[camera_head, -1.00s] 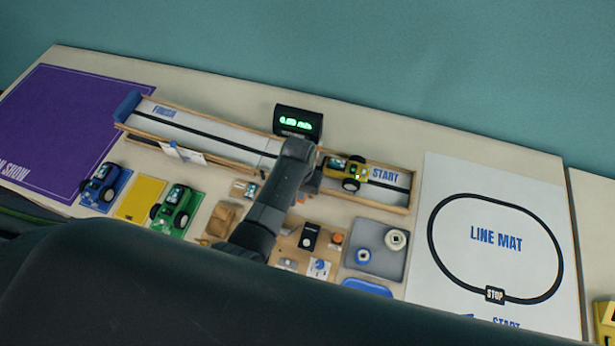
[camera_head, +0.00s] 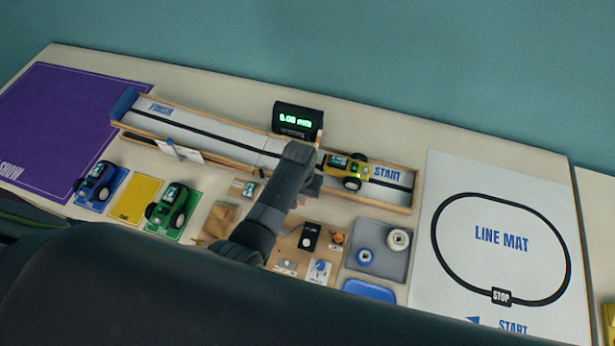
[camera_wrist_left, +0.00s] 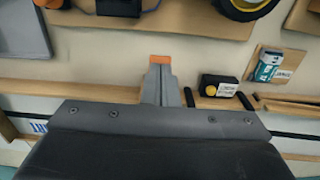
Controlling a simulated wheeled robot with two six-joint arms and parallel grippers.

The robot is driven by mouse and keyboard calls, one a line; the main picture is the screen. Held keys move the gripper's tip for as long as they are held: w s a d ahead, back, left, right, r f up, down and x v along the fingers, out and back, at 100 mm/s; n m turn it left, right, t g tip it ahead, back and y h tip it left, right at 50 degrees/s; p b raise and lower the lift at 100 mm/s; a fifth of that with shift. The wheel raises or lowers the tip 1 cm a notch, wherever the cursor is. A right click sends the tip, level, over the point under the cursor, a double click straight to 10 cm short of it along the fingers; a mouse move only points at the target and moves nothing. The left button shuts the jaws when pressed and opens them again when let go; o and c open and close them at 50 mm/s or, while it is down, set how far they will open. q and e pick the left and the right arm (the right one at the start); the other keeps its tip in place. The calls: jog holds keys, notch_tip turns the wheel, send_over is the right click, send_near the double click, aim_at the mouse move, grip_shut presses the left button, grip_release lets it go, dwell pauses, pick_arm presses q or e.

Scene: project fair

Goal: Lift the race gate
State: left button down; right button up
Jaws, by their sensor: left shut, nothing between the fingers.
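My left gripper (camera_head: 305,189) is shut and empty, over the front side of the track around its middle. In the left wrist view its orange-tipped fingers (camera_wrist_left: 160,66) are together, beyond the track's wooden wall. A small black box with a white label (camera_wrist_left: 220,86) stands beside that wall, with dark bars close by. It is apart from the fingers and may belong to the race gate. I cannot clearly make out the whole gate; my arm covers that part of the track (camera_head: 215,140) in the head view. The yellow car (camera_head: 347,171) sits on the START end. My right gripper is not in view.
A black display (camera_head: 297,120) stands behind the track. Blue (camera_head: 96,184) and green (camera_head: 173,207) cars stand in front, left of the parts board (camera_head: 330,232). A grey tray (camera_head: 399,272) with spools and the line mat (camera_head: 470,285) lie right.

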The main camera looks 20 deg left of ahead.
pick_arm(q)
jog(key=shift+f, duration=0.55)
